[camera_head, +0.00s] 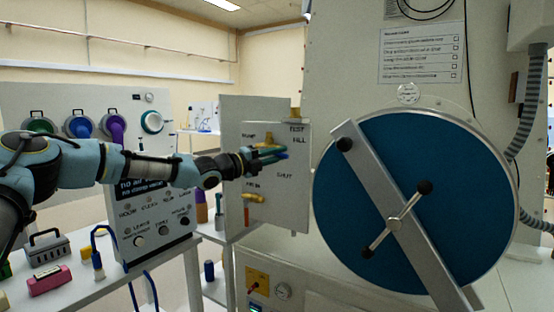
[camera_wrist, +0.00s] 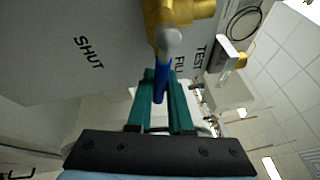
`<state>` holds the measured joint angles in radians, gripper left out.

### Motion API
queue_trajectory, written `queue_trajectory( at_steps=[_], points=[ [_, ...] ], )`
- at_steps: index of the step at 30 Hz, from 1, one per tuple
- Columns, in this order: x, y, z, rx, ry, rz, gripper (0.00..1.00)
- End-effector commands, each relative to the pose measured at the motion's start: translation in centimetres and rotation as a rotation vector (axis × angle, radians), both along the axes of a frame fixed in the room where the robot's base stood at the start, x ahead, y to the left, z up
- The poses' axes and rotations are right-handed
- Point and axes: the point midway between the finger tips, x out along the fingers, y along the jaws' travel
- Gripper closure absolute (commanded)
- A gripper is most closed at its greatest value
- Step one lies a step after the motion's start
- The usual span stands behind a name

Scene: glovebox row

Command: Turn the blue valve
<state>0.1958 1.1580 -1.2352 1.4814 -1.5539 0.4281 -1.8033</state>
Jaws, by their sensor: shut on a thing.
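The blue valve's lever (camera_wrist: 160,82) runs from a grey hub (camera_wrist: 170,42) on a brass-yellow valve body (camera_wrist: 180,12) in the wrist view. My gripper (camera_wrist: 163,78) has its two green fingers on either side of the lever and is shut on it. In the head view my gripper (camera_head: 268,154) is at the grey valve panel, with a bit of the blue lever (camera_head: 283,155) showing at its fingers. The words FILL, TEST and SHUT are printed on the panel around it. My fingers partly hide the lever, so its exact pointing is hard to tell.
Another yellow valve with an orange lever (camera_head: 254,197) is lower on the panel (camera_head: 297,205). A large round blue door (camera_head: 375,235) with a metal bar stands at the right. A control box (camera_head: 160,215) and a bench with a pink case (camera_head: 50,281) are at the left.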

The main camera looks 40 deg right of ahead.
Motion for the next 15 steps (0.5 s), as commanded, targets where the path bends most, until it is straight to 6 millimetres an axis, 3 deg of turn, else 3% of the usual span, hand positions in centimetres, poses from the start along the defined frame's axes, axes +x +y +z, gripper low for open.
queue_trajectory(
  at_steps=[15],
  points=[
    [-0.28, -0.06, 0.99, -0.044, 0.170, -0.003, 1.00]
  ],
)
